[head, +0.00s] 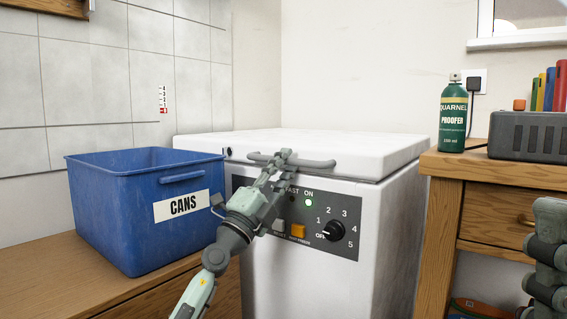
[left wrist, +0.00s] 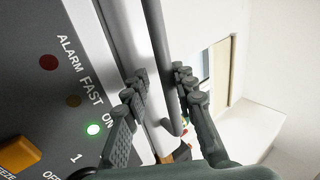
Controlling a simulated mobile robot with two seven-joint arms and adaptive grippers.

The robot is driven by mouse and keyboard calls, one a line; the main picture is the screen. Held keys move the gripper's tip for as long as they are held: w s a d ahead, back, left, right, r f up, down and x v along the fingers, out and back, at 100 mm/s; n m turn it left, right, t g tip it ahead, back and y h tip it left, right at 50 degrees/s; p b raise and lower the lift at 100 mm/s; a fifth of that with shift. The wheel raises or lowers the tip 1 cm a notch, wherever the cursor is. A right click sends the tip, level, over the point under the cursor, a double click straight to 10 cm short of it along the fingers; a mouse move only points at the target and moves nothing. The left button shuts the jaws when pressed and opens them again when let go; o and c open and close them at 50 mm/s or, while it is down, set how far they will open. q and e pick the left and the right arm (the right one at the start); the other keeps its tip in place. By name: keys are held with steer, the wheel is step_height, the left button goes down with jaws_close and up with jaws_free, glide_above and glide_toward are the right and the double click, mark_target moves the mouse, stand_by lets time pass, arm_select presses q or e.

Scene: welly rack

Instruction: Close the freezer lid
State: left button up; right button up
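The white freezer lid (head: 345,147) lies level on the freezer body (head: 390,235) in the head view, with a thin dark seam beneath its front edge; I cannot tell whether it is fully seated. A grey bar handle (head: 318,164) runs along the lid's front. My left gripper (head: 279,160) is at this handle. In the left wrist view, my left gripper's fingers (left wrist: 160,88) stand apart on either side of the handle bar (left wrist: 161,50), with a small gap on one side. Dark grey parts of my right arm show at the head view's right edge; its fingertips cannot be made out.
A blue CANS bin (head: 125,220) stands on a wooden counter left of the freezer. On the right, a wooden cabinet (head: 490,175) carries a green spray can (head: 453,120) and a grey box (head: 530,137). The lid top is clear.

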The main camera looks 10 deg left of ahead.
arm_select(q)
steer(key=shift+f, duration=0.1)
steer(key=v, duration=1.2)
stand_by(0.4)
